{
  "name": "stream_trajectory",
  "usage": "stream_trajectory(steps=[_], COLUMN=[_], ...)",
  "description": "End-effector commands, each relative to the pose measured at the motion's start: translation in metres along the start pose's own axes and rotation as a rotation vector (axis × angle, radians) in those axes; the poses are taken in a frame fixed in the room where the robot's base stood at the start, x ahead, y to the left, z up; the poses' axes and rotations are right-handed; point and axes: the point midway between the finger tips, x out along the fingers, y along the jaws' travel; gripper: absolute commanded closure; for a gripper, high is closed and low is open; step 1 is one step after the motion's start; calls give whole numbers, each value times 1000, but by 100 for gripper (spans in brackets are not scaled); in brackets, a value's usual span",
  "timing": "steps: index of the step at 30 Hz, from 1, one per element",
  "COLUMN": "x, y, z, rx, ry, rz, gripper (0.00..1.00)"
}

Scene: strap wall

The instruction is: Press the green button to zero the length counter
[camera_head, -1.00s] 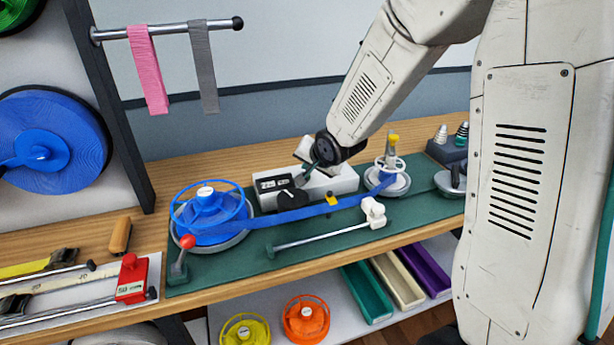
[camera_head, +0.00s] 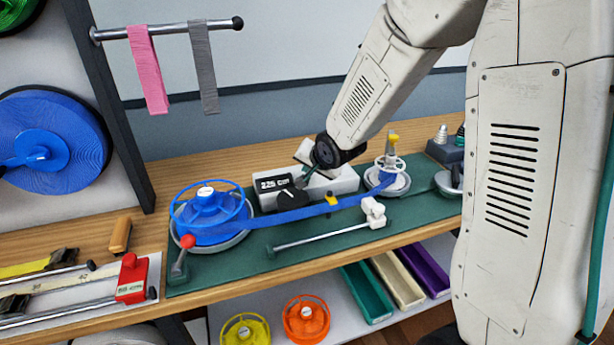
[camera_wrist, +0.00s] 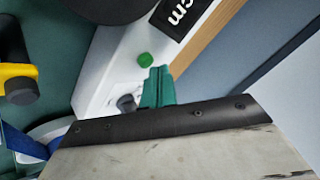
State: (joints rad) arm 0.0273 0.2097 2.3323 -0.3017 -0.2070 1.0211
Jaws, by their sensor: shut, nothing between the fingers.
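The green button (camera_wrist: 145,60) shows in the wrist view on top of the white length counter housing (camera_wrist: 103,66). In the head view the housing (camera_head: 345,181) sits on the green mat, and its black display (camera_head: 273,184) reads about 226 cm. My gripper (camera_wrist: 160,72) has its green fingers shut and empty, with the tips just beside the button in the wrist view; I cannot tell whether they touch it. In the head view my gripper (camera_head: 303,180) is over the housing, and the button is not visible there.
A blue strap (camera_head: 300,213) runs from the blue reel (camera_head: 207,212) past the counter to a spindle (camera_head: 390,172) on the right. A steel rod (camera_head: 320,235) lies in front. A red-handled lever (camera_head: 185,250) stands at the mat's left. Bare bench lies behind.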

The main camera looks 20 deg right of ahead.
Motion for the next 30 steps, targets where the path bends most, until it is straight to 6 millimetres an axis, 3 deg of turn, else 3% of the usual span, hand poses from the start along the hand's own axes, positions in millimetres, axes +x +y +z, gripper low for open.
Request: stream_trajectory(steps=[30], x=[6], y=[4], z=[4], rx=[0], ry=[0], rz=[-1], gripper=[100])
